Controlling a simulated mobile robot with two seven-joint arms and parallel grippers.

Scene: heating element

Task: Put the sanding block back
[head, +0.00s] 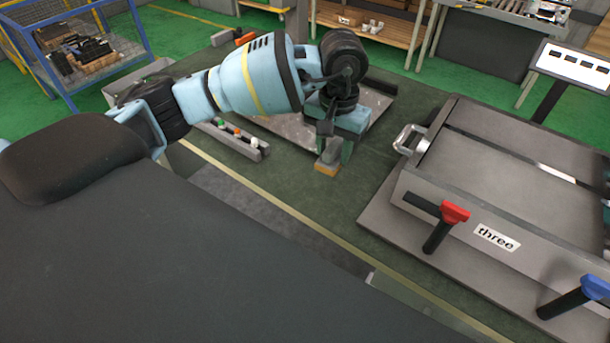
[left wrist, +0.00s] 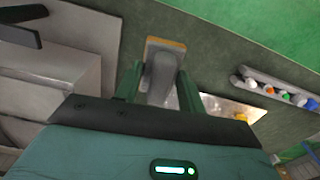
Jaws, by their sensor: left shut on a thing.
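The sanding block (head: 326,168) is a small grey block with an orange-tan bottom layer. My left gripper (head: 335,155) is shut on its grey handle and holds it over the dark green work surface. In the left wrist view the sanding block (left wrist: 163,67) sits between the two green fingers of my left gripper (left wrist: 160,85), with its orange edge pointing away. I cannot tell whether it touches the surface. My right gripper is not in view.
A narrow rack of small coloured-top items (head: 235,138) lies left of the gripper. A metal tray (head: 378,104) is partly hidden behind my arm. Green surface is clear right of the block.

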